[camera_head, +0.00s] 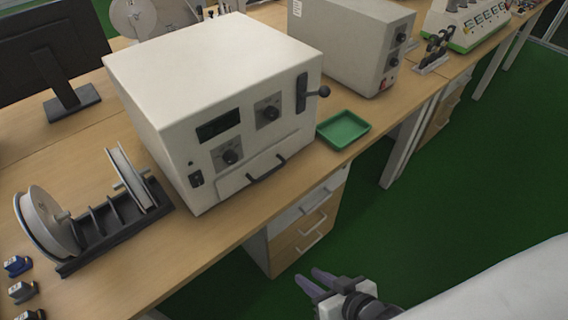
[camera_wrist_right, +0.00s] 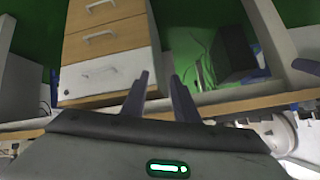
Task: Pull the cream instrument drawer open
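The cream instrument (camera_head: 210,75) is a large box on the wooden bench in the head view. Its drawer (camera_head: 243,177) is low on the front panel and looks shut, with a black bar handle (camera_head: 266,168). My right gripper (camera_head: 314,281) is in front of the bench, lower in the picture than the handle and apart from it. Its two fingers are spread with nothing between them. They also show in the right wrist view (camera_wrist_right: 160,92), pointing toward the under-bench cabinet. My left gripper is not in view. I cannot make out the instrument's drawer in the wrist view.
A green tray (camera_head: 343,130) lies right of the instrument. A rack with white reels (camera_head: 115,215) stands to its left. A second grey box (camera_head: 352,45) is behind right. An under-bench drawer cabinet (camera_head: 305,225) is below the bench edge. The green floor in front is clear.

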